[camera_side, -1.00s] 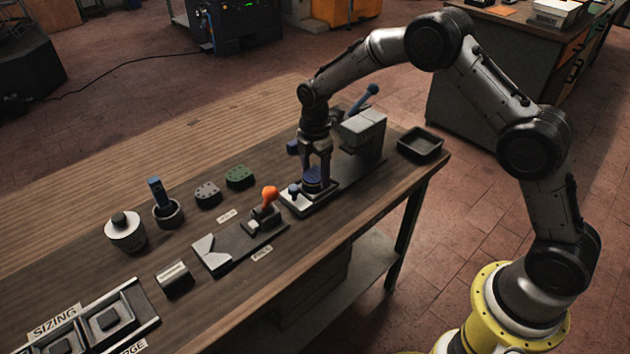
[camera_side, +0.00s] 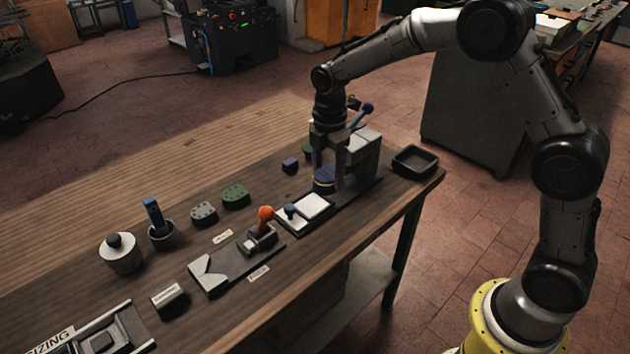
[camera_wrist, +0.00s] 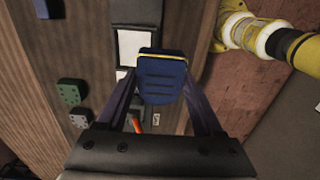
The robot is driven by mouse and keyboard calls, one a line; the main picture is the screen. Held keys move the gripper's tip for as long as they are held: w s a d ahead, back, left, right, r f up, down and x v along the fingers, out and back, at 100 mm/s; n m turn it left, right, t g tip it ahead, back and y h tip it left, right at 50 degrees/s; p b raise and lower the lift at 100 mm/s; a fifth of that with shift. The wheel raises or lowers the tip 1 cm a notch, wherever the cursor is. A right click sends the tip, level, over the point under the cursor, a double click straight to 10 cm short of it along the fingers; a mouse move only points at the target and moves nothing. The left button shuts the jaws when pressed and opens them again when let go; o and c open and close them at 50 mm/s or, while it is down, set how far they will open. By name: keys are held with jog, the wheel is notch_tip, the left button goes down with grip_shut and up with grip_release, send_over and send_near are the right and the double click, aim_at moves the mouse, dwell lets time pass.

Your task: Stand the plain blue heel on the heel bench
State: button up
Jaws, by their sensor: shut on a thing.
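My gripper (camera_side: 325,180) is shut on a blue heel (camera_wrist: 162,78), a rounded block with dark grooves across its face and a thin yellow line along one edge. The heel also shows between the fingers in the side view (camera_side: 323,181). It is held above the press base, apart from the pale plate (camera_side: 312,206). A second, smaller-looking dark blue block (camera_side: 290,165) lies on the table left of my gripper; its face is too small to read. I cannot tell which fixture is the heel bench.
The grey press body (camera_side: 362,150) with a blue-knobbed lever (camera_side: 365,109) stands close behind my gripper. An orange-knobbed clamp (camera_side: 265,215) stands on a dark board (camera_side: 238,268). A green block (camera_side: 235,196) and a grey one (camera_side: 203,212) lie left. A black tray (camera_side: 414,160) is at right.

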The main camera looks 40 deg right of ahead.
jog(key=s+r, duration=0.3)
jog(key=s, duration=0.5)
jog(key=shift+s+d+r, duration=0.2)
jog(key=shift+s+r, duration=0.2)
jog(key=w, duration=0.2)
jog(key=w+r, duration=0.1)
jog(key=w, duration=0.4)
jog(key=shift+w+a+r, duration=0.1)
jog(key=shift+a+r, duration=0.25)
jog(key=shift+a, duration=0.05)
jog(key=w+a+f, duration=0.1)
jog(key=w+f, duration=0.1)
jog(key=w, duration=0.4)
send_near(271, 190)
jog(key=shift+s+f, duration=0.45)
jog(key=shift+s, duration=0.2)
jog(key=shift+w+a+f, duration=0.1)
jog(key=shift+w+f, duration=0.5)
jog(key=shift+f, duration=1.65)
jog(key=shift+f, duration=0.15)
